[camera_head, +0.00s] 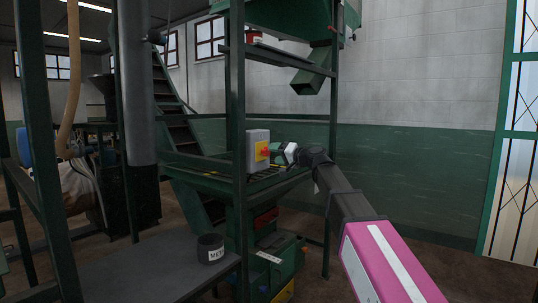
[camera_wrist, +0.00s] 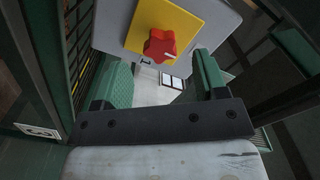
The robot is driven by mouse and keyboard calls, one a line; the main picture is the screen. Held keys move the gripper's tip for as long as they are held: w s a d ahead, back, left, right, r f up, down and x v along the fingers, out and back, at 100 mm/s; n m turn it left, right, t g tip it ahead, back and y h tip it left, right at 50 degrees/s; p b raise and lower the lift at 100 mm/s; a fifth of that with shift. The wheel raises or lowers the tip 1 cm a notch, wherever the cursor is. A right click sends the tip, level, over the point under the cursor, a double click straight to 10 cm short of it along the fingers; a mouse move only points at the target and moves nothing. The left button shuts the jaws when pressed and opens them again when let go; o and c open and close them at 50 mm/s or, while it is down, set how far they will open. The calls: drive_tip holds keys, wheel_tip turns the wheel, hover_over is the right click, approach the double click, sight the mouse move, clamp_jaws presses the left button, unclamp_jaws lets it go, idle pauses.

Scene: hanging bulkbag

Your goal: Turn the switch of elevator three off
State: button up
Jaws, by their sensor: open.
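The switch is a red star-shaped knob (camera_wrist: 160,45) on a yellow plate (camera_wrist: 163,18), mounted on a grey box (camera_wrist: 212,28). A pale mark shows on the knob's lower right side in the wrist view. In the head view the grey box (camera_head: 252,148) stands on the green frame, with the red knob (camera_head: 265,152) facing right. My gripper (camera_wrist: 160,72) is open and empty, with green-padded fingers to either side, close to the knob. The knob appears just beyond the fingertips; I cannot tell whether they touch. A label "3" (camera_wrist: 39,131) shows at lower left.
A green post (camera_head: 236,120) rises just left of the box. A green chute (camera_head: 312,72) hangs above right. A dark cup (camera_head: 210,248) stands on a grey table (camera_head: 165,277) at lower left. Open floor and wall lie to the right.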

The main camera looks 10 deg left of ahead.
drive_tip(key=shift+v, duration=2.8)
drive_tip(key=s+d+f+m+g+h, duration=0.1)
drive_tip(key=d+f+h, duration=0.3)
drive_tip(key=f, duration=0.7)
drive_tip(key=s+d+f+h, duration=0.2)
drive_tip(key=d+f, duration=0.4)
drive_tip(key=f, duration=0.5)
drive_tip(key=s+d+f+m+g+h, duration=0.1)
drive_tip(key=d+f+h, duration=0.3)
drive_tip(key=f, duration=0.8)
drive_tip(key=s+d+f+g+h, duration=0.2)
drive_tip(key=s+d+f+h, duration=0.1)
drive_tip(key=s+d+f, duration=0.5)
drive_tip(key=s+d+f+g+h, duration=0.2)
drive_tip(key=s+d+f, duration=0.6)
drive_tip(key=d+f, duration=0.4)
wheel_tip(320, 180, down, 2)
drive_tip(key=shift+s+d+m+g+h, duration=0.3)
drive_tip(key=shift+d+m+g+h, duration=0.1)
drive_tip(key=shift+h, duration=0.4)
